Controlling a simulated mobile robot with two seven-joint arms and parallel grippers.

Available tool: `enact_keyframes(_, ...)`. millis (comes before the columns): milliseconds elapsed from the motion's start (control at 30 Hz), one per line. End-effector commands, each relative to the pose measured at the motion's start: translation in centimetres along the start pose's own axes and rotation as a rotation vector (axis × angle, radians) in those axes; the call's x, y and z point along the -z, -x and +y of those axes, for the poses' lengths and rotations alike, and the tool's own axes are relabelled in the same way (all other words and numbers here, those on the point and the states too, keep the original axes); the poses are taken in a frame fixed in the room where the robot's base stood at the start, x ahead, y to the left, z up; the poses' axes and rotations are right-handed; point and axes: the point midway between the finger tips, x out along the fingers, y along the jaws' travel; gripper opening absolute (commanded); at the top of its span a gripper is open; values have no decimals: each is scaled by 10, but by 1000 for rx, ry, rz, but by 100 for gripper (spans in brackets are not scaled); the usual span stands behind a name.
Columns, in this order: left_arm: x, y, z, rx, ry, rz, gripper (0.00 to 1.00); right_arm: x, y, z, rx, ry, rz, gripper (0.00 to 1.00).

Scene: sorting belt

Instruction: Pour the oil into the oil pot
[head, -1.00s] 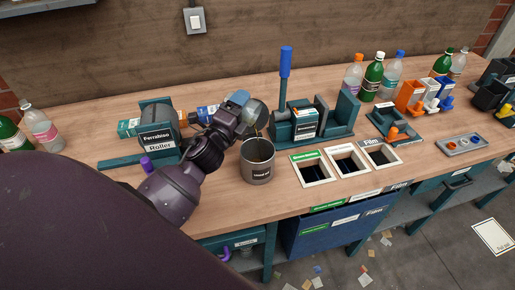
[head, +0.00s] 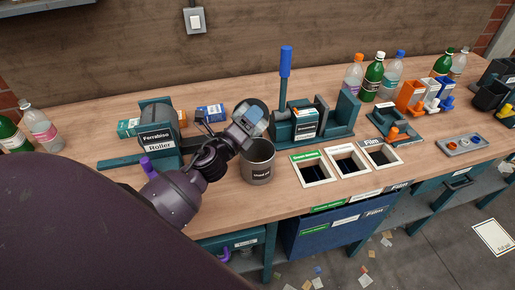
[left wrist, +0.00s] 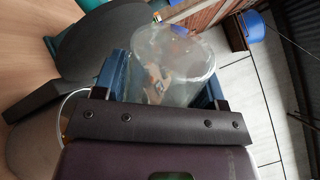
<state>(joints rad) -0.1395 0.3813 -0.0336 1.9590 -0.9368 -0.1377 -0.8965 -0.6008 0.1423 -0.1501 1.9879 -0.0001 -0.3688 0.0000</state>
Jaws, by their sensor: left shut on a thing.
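The oil pot (head: 257,165) is a grey metal can with a dark label, standing upright on the bench in the head view. My left gripper (head: 251,118) is just above and behind its rim. It is shut on a clear container (left wrist: 172,65), which sits between the blue finger pads in the wrist view. The container looks tilted, with a little brownish content or see-through background visible inside; I cannot tell which. In the head view the gripper partly hides it. The inside of the pot is mostly hidden by my arm. My right gripper is out of view.
The roller station (head: 157,140) stands left of my arm, with small boxes behind it. A press with a blue lever (head: 285,65) is right of the pot. Sorting openings (head: 347,160), bottles and coloured holders fill the right side. Clear bench lies in front of the pot.

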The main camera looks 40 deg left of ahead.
Motion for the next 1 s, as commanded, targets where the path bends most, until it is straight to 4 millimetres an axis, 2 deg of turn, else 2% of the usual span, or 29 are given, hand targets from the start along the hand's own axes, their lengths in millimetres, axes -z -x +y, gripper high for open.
enact_keyframes(367, 23, 2, 10, -2, -221, 49, 40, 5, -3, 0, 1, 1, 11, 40)
enact_keyframes(467, 22, 0, 4, 0, -274, 57, 40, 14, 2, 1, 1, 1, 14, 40)
enact_keyframes(1000, 24, 2, 8, -2, -265, 56, 40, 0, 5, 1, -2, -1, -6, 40)
